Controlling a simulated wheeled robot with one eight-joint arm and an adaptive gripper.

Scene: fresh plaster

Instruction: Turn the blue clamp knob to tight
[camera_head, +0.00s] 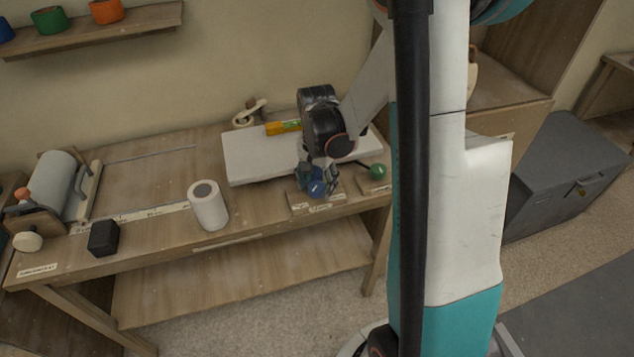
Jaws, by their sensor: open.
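The blue clamp knob (317,187) is at the front edge of the workbench, in front of the white board, and carries a pale mark on its face. My gripper (316,179) is open, with its fingers pointing down around the knob, one on either side. I cannot tell whether the fingers touch it. A small label plate (322,207) with writing too small to read is on the bench edge below the knob.
A green knob (377,171) is to the right. The white board (250,160) lies behind, with a yellow tool (283,128) on it. A white roll (208,206) and a black block (103,238) stand to the left. A grey bin (562,178) is on the floor at right.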

